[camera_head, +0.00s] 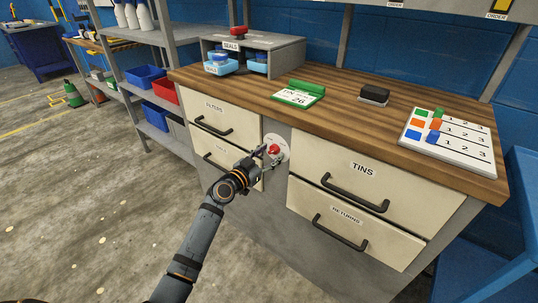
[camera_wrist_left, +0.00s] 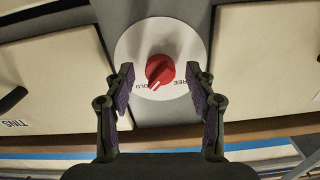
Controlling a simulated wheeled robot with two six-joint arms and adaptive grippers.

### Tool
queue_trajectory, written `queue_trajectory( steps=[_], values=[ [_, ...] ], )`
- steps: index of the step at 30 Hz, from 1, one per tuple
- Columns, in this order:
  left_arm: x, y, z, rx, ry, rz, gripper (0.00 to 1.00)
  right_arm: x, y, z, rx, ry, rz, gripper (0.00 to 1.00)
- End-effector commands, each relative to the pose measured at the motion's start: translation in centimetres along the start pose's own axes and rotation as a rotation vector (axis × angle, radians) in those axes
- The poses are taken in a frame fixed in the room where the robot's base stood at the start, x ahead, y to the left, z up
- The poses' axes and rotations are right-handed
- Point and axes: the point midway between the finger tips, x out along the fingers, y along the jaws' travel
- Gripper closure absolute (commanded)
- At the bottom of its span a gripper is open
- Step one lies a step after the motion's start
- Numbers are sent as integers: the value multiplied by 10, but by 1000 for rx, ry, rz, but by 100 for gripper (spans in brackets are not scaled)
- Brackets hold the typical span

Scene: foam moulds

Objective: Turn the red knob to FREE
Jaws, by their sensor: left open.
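The red knob (camera_head: 274,149) sits on a round white plate on the grey panel between the two drawer columns. In the left wrist view the knob (camera_wrist_left: 160,70) shows close up, with its white plate (camera_wrist_left: 130,45) printed with FREE and a partly hidden word ending in OLD. My left gripper (camera_head: 268,157) is in front of the knob. In the left wrist view its two fingers (camera_wrist_left: 160,88) are open on either side of the knob, with gaps visible. My right gripper is out of view.
Drawers marked TINS (camera_head: 340,160) and RETURNS (camera_head: 350,222) have protruding handles right of the knob; FILTERS (camera_head: 212,112) is left. The wooden worktop (camera_head: 335,98) above holds a green-topped card stand (camera_head: 298,94), a dark block (camera_head: 374,95) and a numbered board (camera_head: 450,138).

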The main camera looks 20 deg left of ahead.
Motion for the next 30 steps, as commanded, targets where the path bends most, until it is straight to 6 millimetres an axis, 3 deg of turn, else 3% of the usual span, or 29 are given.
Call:
queue_trajectory(
  steps=[5, 17, 30],
  values=[
    [0, 0, 0, 0, 0, 0, 46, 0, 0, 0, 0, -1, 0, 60],
    [0, 0, 0, 0, 0, 0, 99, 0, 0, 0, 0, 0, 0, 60],
    [-1, 0, 0, -114, 0, -1, 99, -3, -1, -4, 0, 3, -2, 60]
  ],
)
